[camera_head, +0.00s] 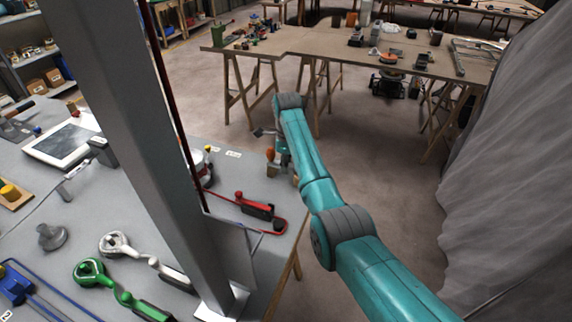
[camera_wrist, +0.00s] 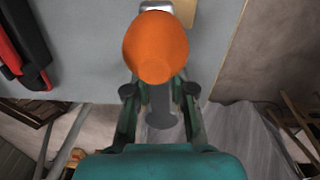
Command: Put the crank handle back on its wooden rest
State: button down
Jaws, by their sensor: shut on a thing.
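The crank handle shows its rounded orange grip (camera_wrist: 155,47) large in the wrist view, with grey metal parts beyond and below it. In the head view its orange grip (camera_head: 270,155) is small, near the table's far right corner. My gripper (camera_wrist: 158,95) is shut on the crank handle, one finger on each side just below the orange grip. In the head view my gripper (camera_head: 283,152) is partly hidden by my arm. A tan wooden piece (camera_wrist: 184,12), perhaps the wooden rest, shows behind the grip at the top of the wrist view; most of it is hidden.
The grey table (camera_head: 85,215) carries a red and black tool (camera_head: 255,206), a green-handled tool (camera_head: 122,294), a white-handled one (camera_head: 145,257) and a tablet (camera_head: 62,143). A grey post (camera_head: 140,130) rises from it. Grey sheeting (camera_head: 510,160) hangs at right; floor lies between.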

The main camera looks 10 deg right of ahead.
jog(key=shift+f, duration=0.3)
dwell(0.4)
jog(key=c, duration=0.9)
grip_release()
jog(key=shift+o, duration=0.2)
jog(key=o, duration=0.4)
jog(key=shift+c, duration=0.2)
jog(key=shift+r, duration=0.1)
jog(key=shift+r, duration=3.9)
